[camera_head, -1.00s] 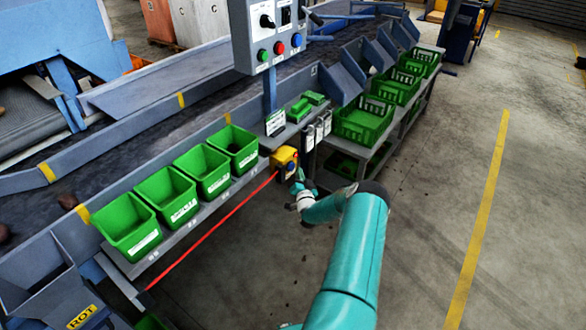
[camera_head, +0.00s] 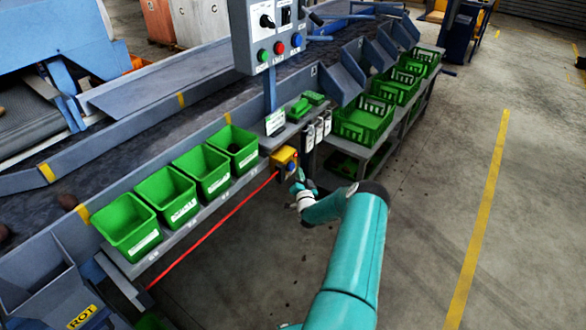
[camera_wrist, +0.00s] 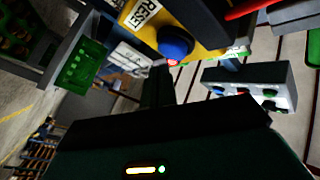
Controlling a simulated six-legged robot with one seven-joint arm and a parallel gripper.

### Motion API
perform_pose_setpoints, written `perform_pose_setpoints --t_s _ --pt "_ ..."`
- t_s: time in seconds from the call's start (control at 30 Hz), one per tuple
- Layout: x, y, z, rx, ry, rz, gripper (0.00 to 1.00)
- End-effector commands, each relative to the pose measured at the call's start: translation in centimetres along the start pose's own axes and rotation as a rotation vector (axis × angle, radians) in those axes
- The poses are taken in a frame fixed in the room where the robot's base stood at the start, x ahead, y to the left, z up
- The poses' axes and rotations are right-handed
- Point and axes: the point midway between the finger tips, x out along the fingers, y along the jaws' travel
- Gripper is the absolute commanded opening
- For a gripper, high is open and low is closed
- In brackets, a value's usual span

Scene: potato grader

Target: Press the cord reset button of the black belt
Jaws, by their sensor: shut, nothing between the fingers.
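The yellow cord switch box (camera_head: 277,156) is mounted at the edge of the grader shelf, with a blue button (camera_head: 291,166) on its front. In the wrist view the blue button (camera_wrist: 175,42) is large and near, beside a white RESET label (camera_wrist: 141,13) on the yellow face. My gripper (camera_head: 298,179) is shut and empty, just below and in front of the box. Its dark fingers show below the button in the wrist view (camera_wrist: 158,88). I cannot tell whether they touch the button. The black belt (camera_head: 140,142) runs behind the green bins.
A red cord (camera_head: 215,228) runs from the box down to the left. Green bins (camera_head: 165,196) line the shelf on the left, and green crates (camera_head: 362,122) stand on the right. A control panel (camera_head: 272,35) with several buttons rises above. The floor (camera_head: 440,190) at right is clear.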

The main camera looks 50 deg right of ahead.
Motion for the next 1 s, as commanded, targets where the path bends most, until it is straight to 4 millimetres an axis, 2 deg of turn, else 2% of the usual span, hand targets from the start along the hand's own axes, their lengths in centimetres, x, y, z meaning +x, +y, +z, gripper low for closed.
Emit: perform_pose_setpoints --t_s 1.0 --pt "0.58 -0.41 0.44 0.0 0.0 0.0 0.0"
